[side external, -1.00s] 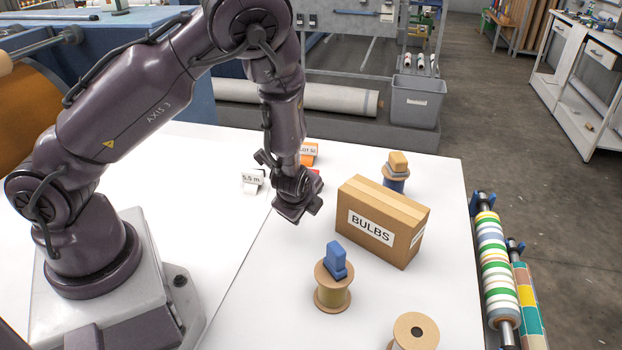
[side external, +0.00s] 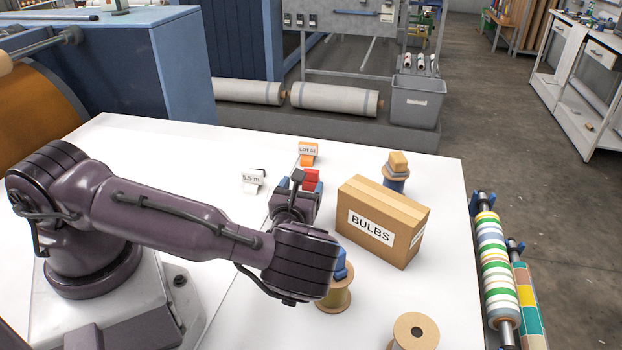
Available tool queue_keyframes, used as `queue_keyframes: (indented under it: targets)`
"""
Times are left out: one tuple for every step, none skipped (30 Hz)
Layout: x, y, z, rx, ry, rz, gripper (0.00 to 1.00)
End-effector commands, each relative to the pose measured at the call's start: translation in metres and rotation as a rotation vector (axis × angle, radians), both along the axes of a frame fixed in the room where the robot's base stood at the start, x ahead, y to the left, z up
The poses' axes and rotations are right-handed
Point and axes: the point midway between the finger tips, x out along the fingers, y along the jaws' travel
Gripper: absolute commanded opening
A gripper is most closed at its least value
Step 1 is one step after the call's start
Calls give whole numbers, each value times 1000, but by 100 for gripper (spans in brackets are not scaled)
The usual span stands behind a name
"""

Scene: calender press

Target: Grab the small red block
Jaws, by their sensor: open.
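The small red block (side external: 311,176) is in the middle of the white table, left of the BULBS box. Its lower part is hidden behind my gripper, and bits of blue (side external: 284,183) show beside it. My gripper (side external: 294,192) is open, on the near side of the red block and close to it. My arm hides the fingertips in part, so I cannot tell whether they touch the block. Nothing is seen held in it.
The BULBS box (side external: 383,222) stands close on the right. A spool (side external: 338,299) with a blue block (side external: 341,264) is partly behind my arm. Another spool (side external: 416,330) is at the front. An orange LOT tag (side external: 308,149) and a white tag (side external: 252,178) stand behind.

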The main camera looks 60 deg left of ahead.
Motion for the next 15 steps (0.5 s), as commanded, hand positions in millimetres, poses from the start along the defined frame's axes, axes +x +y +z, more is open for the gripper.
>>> queue_keyframes:
  targets:
    - [7,8,0,-1,-1,3,72]
    - [11,13,0,-1,-2,3,72]
    - [16,17,0,-1,-1,2,72]
    - [19,21,-1,-2,-1,2,72]
    - [22,23,-1,-3,0,2,72]
    - [25,27,-1,-3,0,3,72]
    - [27,28,-1,-3,0,2,72]
    - [29,30,-1,-3,1,1,72]
    - [30,31,-1,-3,1,1,72]
    - [31,32,-1,-3,1,1,72]
    - [32,33,-1,-3,1,1,72]
    - [35,36,-1,-4,1,2,72]
    - [37,38,-2,-4,-1,2,72]
    - [40,41,-2,-3,0,2,72]
    - [45,46,-3,-3,0,2,72]
